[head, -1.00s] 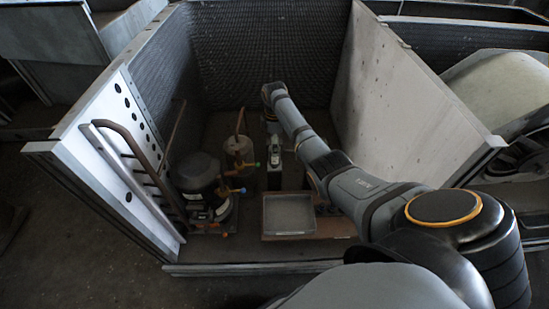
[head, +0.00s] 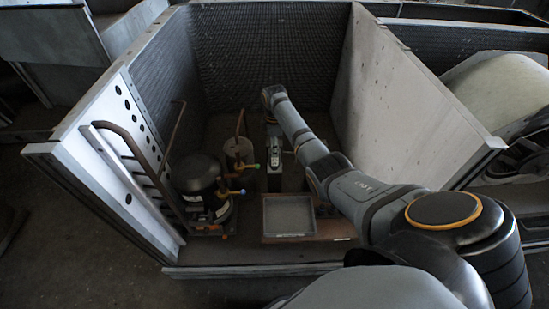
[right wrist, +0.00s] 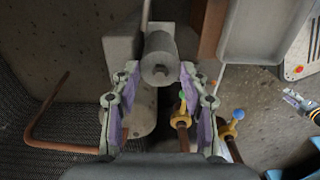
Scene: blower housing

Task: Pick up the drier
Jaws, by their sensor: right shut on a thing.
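The drier (right wrist: 160,55) is a grey metal cylinder with a rounded end and a small stub, seen in the right wrist view with that end toward the camera. My right gripper (right wrist: 157,74) is shut on it, with one purple-padded finger on each side. In the head view my right gripper (head: 274,152) is small and dark, low inside the housing, and I cannot make out the drier there. Whether the drier touches what is beneath it cannot be told.
A black compressor (head: 196,174) and a grey upright tank (head: 239,153) with brass valves stand left of the gripper. A shallow grey tray (head: 289,216) lies in front. A pale housing wall (head: 390,95) rises close to my right arm. A copper pipe (right wrist: 50,115) curves at left in the wrist view.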

